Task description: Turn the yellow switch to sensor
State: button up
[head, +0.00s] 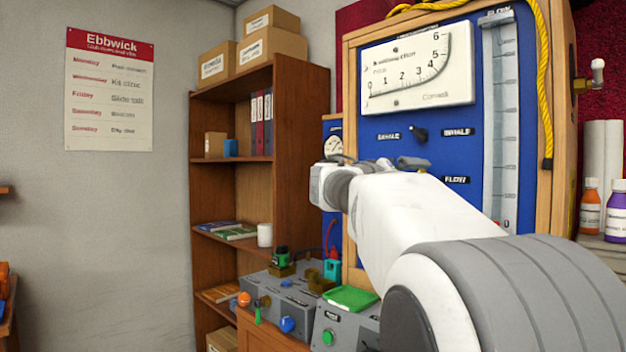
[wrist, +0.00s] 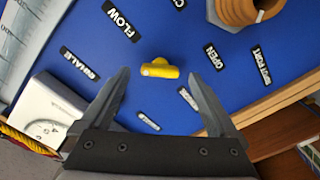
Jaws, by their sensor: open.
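The small yellow switch (wrist: 160,69) is on the blue panel (wrist: 220,90), near the middle of the wrist view. My gripper (wrist: 160,74) is open, with one dark finger to each side of the switch in the picture. No contact with the switch shows, and the gap to the panel is hard to judge. Two labels (wrist: 188,98) lie between the fingers below the switch, too small to read. A label reading OPEN (wrist: 214,58) is to its right. In the head view my arm hides the switch, and its blue panel (head: 385,210) shows only in part.
A round copper-coloured fitting (wrist: 238,12) juts out at the wrist view's upper right. The white gauge (head: 417,66) sits high on the panel, above a black knob (head: 420,133). A scaled tube (head: 500,120) and yellow rope (head: 544,80) are at right. Grey control boxes (head: 300,300) stand below.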

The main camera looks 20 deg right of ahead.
jog(key=shift+x, duration=1.15)
jog(key=c, duration=1.4)
